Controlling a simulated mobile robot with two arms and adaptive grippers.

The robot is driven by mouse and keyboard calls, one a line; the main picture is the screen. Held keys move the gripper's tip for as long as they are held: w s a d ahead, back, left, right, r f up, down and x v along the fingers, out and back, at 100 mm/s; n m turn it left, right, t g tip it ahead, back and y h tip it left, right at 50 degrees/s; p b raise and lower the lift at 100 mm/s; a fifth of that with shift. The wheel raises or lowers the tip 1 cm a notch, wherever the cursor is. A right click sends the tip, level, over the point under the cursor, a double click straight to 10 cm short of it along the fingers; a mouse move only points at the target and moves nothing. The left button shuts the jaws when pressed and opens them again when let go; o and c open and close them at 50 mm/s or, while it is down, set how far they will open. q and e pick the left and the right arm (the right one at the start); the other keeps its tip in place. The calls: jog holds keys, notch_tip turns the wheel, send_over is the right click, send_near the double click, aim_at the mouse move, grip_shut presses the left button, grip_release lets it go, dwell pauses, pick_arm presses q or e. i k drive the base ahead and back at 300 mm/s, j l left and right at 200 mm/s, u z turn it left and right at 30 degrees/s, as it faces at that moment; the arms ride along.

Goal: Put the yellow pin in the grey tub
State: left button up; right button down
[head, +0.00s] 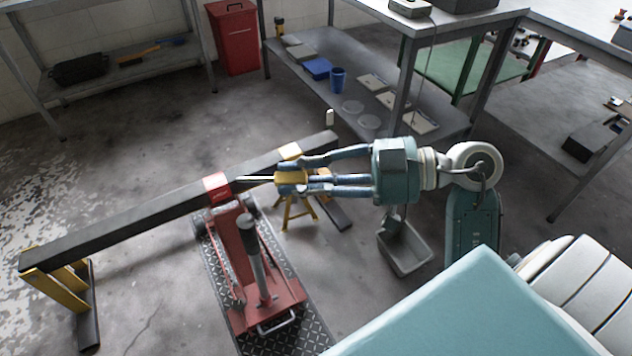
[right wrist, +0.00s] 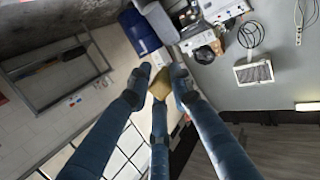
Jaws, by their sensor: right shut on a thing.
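The yellow pin (head: 289,178) is between the fingertips of my right gripper (head: 297,177), which is shut on it. Its thin metal rod points left, over the dark beam in the head view. In the right wrist view the pin's yellow end (right wrist: 160,84) shows between the three blue fingers (right wrist: 161,88). The grey tub (head: 407,268) is lower down, right of the pin and below my right wrist. Part of its upper side is hidden by a part hanging under the wrist. The part of its inside that shows looks empty. My left gripper is not in view.
A long dark beam (head: 130,222) rests on yellow stands (head: 60,287), with a red jack (head: 272,295) below it. A bench with a low shelf (head: 330,98) holding a blue cup (head: 338,80) stands behind. A red bin (head: 234,40) is at the back wall.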

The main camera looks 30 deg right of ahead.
aim_at(402, 250)
jog(key=k+l, duration=0.1)
jog(key=l, duration=0.25)
jog(key=k+l, duration=0.1)
jog(key=l, duration=0.25)
jog(key=k+l, duration=0.1)
jog(key=l, duration=0.2)
jog(key=k+l, duration=0.1)
jog(key=l, duration=0.25)
